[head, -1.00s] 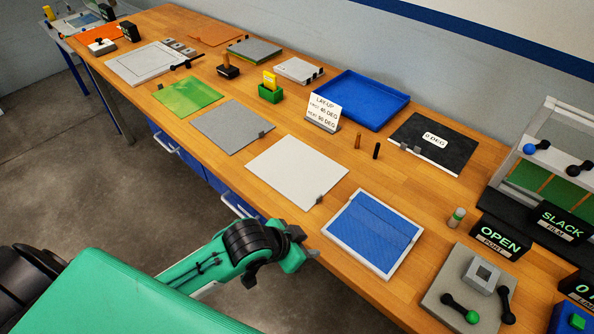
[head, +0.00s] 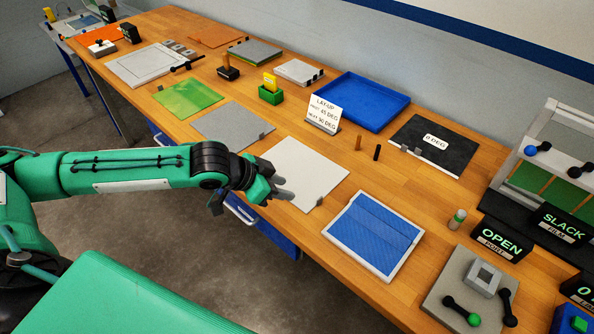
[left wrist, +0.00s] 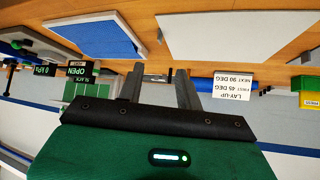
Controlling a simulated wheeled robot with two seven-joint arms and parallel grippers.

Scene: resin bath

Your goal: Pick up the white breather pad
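The white breather pad (head: 303,166) is a flat, pale square with a small grey tab at its near right edge, lying on the wooden bench. It also shows at the upper right of the left wrist view (left wrist: 235,32). My left gripper (head: 284,188) is at the pad's near left edge, overlapping it in the head view; its height above the pad is hard to judge. In the left wrist view its two fingers (left wrist: 159,70) stand apart with nothing between them, so it is open and empty. My right gripper is not in view.
A grey sheet (head: 232,125) lies left of the pad and a white-framed blue panel (head: 373,232) lies right of it. Behind stand a lay-up sign (head: 325,110), a blue tray (head: 362,98) and two small pegs (head: 358,143). The bench's front edge runs close below the pad.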

